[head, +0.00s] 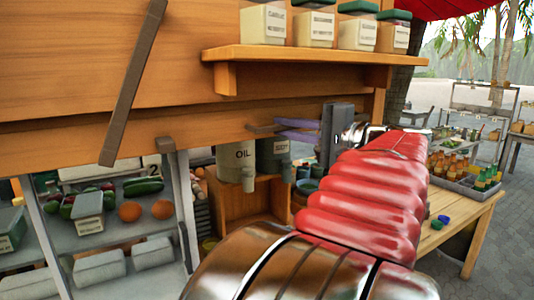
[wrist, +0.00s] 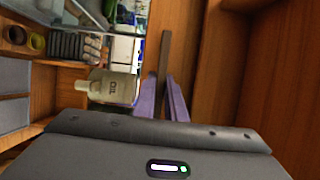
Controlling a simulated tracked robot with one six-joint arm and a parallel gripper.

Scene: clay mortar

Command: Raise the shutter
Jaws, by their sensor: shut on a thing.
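The shutter (head: 70,75) appears to be the broad orange-brown wooden panel at the upper left of the head view, above the stall opening. A grey-brown bar (head: 135,82) slants across it. My gripper (head: 290,128) is at the panel's lower right, under the shelf. Its purple fingers are shut on another grey-brown bar (head: 262,128), which I take for the shutter's handle. In the wrist view this bar (wrist: 165,48) runs between the fingertips (wrist: 161,90). Where the bar joins the panel is not clear.
A shelf (head: 310,54) with several lidded containers is above my gripper. An oil canister (head: 235,163) stands just below, and also shows in the wrist view (wrist: 112,87). Vegetables and trays fill the counter at left. A bottle crate (head: 470,180) sits on a table at right.

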